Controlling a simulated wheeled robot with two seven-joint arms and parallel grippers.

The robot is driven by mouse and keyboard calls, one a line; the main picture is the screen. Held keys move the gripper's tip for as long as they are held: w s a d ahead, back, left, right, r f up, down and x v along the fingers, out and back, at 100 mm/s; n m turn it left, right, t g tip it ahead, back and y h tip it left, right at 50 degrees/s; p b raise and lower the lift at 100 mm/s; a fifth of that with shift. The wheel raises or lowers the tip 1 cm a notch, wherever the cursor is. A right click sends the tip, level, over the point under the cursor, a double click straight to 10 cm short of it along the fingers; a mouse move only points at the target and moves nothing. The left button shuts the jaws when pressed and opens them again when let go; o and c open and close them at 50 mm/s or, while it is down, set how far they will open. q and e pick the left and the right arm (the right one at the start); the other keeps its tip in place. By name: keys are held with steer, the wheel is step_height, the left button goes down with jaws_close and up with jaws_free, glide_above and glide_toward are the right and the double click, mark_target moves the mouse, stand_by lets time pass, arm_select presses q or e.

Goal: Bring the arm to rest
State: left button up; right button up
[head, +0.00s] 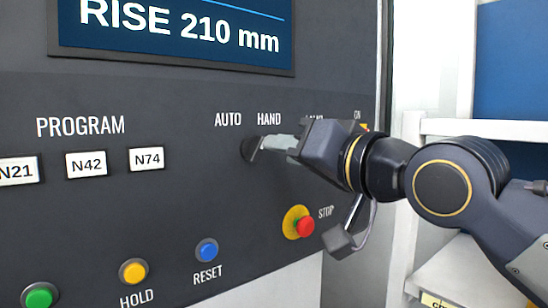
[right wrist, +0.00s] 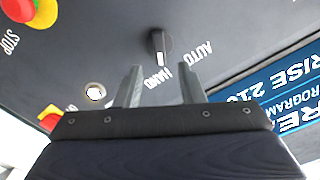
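My right gripper (head: 268,146) reaches in from the right to the dark control panel (head: 180,220). In the right wrist view its two fingers (right wrist: 160,72) stand apart with nothing between them. The black selector knob (right wrist: 158,44) is just beyond the fingertips, and its white mark points at HAND. In the head view the knob (head: 248,149) is partly hidden behind the fingers; I cannot tell whether they touch it. My left gripper is not in view.
A red stop button (head: 305,227) on a yellow base sits below my right wrist. Blue (head: 207,250), yellow (head: 133,271) and green (head: 39,296) buttons line the panel's lower part. A screen (head: 180,30) is above. White shelving (head: 480,130) stands at the right.

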steer(key=shift+v, duration=1)
steer(key=shift+f, duration=0.1)
